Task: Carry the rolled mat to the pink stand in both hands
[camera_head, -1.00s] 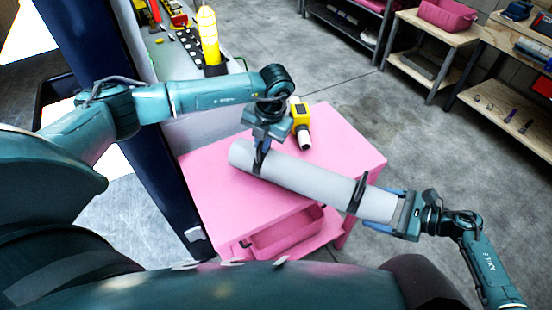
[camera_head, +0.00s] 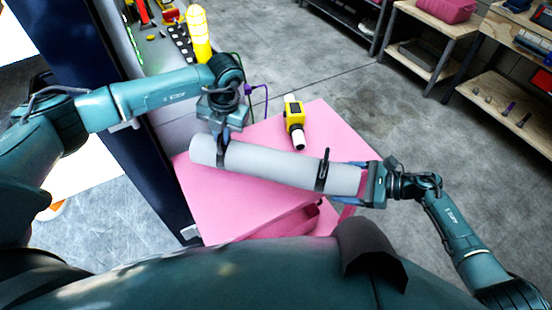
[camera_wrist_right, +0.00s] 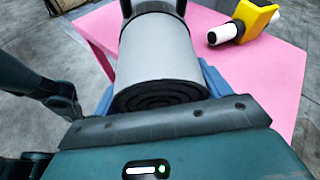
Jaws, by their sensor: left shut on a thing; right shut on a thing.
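The rolled mat (camera_head: 270,166) is a light grey roll with a dark strap near each end. In the head view it lies across the pink stand (camera_head: 207,203), over its top; I cannot tell whether it touches. My left gripper (camera_head: 222,139) is shut on the mat near its left end, from above. My right gripper (camera_head: 350,180) is shut on the mat's right end. In the right wrist view the mat (camera_wrist_right: 158,55) runs away from the gripper, its dark spiral end facing the camera between the fingers. The pink stand also shows there (camera_wrist_right: 265,75).
A yellow and black tool (camera_head: 293,110) with a white tip lies on the stand's top, behind the mat. A bench with a yellow lamp-like object (camera_head: 199,35) stands at the back left. Wooden shelves (camera_head: 440,50) stand at the right. The floor between is clear.

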